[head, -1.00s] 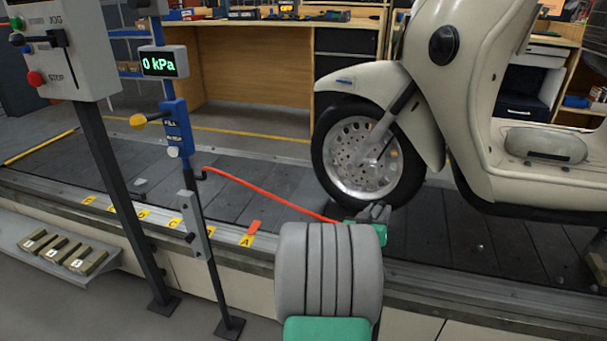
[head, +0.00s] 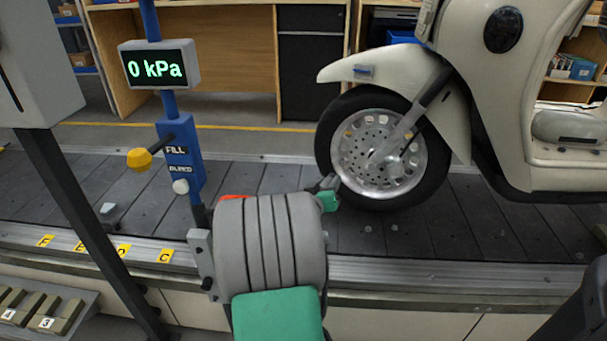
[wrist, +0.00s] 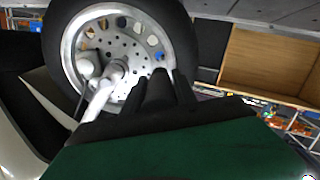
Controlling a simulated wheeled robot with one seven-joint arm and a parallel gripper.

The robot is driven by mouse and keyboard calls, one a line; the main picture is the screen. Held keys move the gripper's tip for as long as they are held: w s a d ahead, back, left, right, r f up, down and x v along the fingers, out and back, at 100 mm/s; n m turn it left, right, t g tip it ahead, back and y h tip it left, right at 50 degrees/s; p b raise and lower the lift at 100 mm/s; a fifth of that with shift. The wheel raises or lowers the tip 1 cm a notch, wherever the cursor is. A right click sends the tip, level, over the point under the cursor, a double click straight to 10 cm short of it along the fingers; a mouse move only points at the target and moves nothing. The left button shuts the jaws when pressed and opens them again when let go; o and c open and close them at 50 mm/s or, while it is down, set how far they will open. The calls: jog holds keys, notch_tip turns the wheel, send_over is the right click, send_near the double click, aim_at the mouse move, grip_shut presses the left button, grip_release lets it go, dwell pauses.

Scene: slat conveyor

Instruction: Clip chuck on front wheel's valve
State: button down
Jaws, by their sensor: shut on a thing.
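The scooter's front wheel (head: 385,150), a black tyre on a drilled silver rim, stands upright on the conveyor. It also fills the upper left of the wrist view (wrist: 116,60). My gripper (head: 329,184) is at the wheel's lower left edge in the head view. Its dark fingers (wrist: 160,82) overlap the rim's edge in the wrist view. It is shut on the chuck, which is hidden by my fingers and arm. The red hose (head: 236,197) shows only as a short piece behind my arm. I cannot make out the valve, or whether fingers and wheel touch.
The inflator post (head: 180,158) with a yellow knob stands left of my arm; its display (head: 158,66) reads 0 kPa. A grey control box (head: 25,65) on a dark post is farther left. The conveyor's metal edge (head: 450,291) runs along the front.

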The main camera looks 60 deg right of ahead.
jog(key=shift+w+d, duration=0.1)
jog(key=shift+w, duration=0.15)
jog(key=b+x, duration=0.1)
jog(key=x, duration=0.7)
jog(key=shift+d+f+b, duration=0.1)
jog(key=shift+d+b, duration=0.4)
jog(key=shift+d, duration=0.25)
dwell(0.5)
jog(key=c, duration=0.9)
grip_release()
jog(key=shift+f, duration=0.1)
jog(key=shift+a, duration=0.15)
